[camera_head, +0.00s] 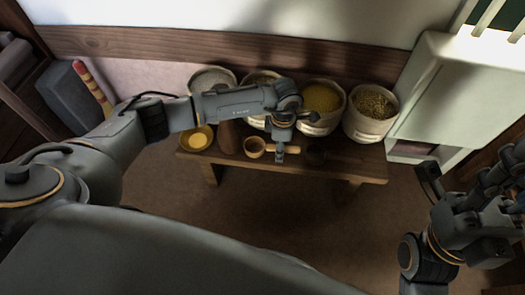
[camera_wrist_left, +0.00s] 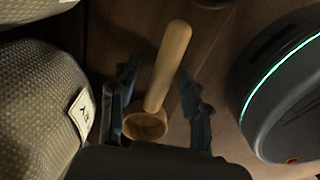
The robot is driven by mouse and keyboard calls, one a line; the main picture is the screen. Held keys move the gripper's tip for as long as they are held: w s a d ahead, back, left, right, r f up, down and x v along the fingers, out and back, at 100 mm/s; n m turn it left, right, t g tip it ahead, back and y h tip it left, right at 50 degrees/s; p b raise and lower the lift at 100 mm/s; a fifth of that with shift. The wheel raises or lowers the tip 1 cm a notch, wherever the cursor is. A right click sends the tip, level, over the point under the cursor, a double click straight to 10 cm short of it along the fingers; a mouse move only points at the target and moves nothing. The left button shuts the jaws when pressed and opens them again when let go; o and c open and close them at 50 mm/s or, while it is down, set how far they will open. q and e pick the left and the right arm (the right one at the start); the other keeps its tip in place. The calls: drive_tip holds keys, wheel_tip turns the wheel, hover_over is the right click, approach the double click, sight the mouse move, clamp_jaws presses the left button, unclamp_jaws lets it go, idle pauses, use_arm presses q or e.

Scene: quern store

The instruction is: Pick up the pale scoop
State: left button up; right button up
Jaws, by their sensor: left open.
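The pale wooden scoop (camera_head: 255,147) lies on the low wooden bench (camera_head: 340,167), with its round bowl to the left and its handle pointing right in the head view. In the left wrist view the scoop (camera_wrist_left: 170,62) shows its handle slanting up and its bowl low in the middle. My left gripper (camera_head: 281,154) is over the bench at the scoop. In the left wrist view my open left gripper (camera_wrist_left: 160,105) has one finger on each side of the scoop, with gaps visible. My right gripper (camera_head: 465,190) is off to the right, away from the bench; its jaw opening is unclear.
Several grain-filled sacks line the back of the bench, including one with yellow contents (camera_head: 322,98) and one at the right end (camera_head: 371,113). A yellow bowl (camera_head: 197,139) sits at the bench's left end. A labelled sack (camera_wrist_left: 35,105) is close left of my left gripper.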

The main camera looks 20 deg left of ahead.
use_arm(q)
drive_tip(key=shift+r, duration=0.1)
clamp_jaws()
drive_tip(key=shift+r, duration=0.1)
